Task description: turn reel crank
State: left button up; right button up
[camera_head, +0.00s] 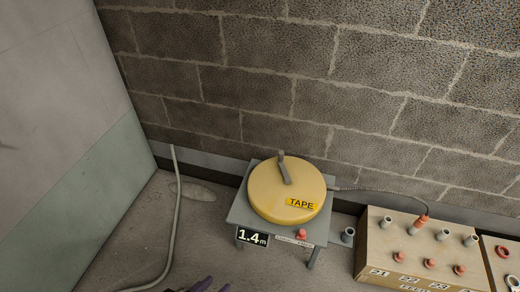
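A round yellow reel (262,197) with a TAPE label lies flat on a small grey stand (240,214). Its grey crank (285,168) runs from near the middle of the top toward the back edge, with an upright handle at the far end. A display on the front of the stand reads 1.4 m. Only a dark purple bit of my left gripper (208,285) shows at the bottom edge, well in front of the stand and apart from the reel. Most of it is cut off, so its opening is unclear. My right gripper is out of view.
A red knob (301,234) sits on the stand's front. A thin cable runs from the reel to a wooden box (385,238) with several conduit stubs at right. A block wall closes the back. Floor left of the stand is mostly clear.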

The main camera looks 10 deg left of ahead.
aim_at(287, 180)
jog(key=z, duration=0.05)
jog(key=i, duration=0.9)
jog(key=z, duration=0.65)
